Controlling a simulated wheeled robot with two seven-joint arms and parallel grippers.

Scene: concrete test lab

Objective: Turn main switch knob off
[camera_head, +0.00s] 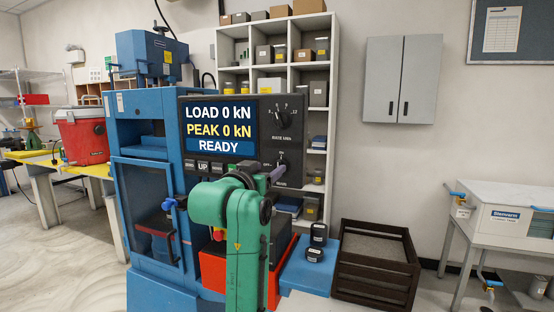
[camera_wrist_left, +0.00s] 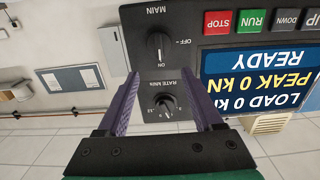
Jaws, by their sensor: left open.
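The main switch knob (camera_wrist_left: 158,46) is black and sits on the dark control panel, with OFF and ON labels around it. In the left wrist view, which is upside down, its pointer line appears to face the ON label. It also shows in the head view (camera_head: 282,158), partly covered by my gripper. My left gripper (camera_wrist_left: 163,77) is open, its purple fingers directed at the panel. The knob lies just past the fingertips, roughly centred between them, and looks untouched. In the head view the gripper (camera_head: 274,172) is close before the panel, mostly behind my green arm.
The rate knob (camera_wrist_left: 165,103) shows between the fingers. Stop (camera_wrist_left: 217,22) and run (camera_wrist_left: 252,20) buttons and the display (camera_head: 220,128) are beside the knobs. The blue machine (camera_head: 144,200) stands left. A dark crate (camera_head: 375,270) and black cylinders (camera_head: 318,235) are at lower right.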

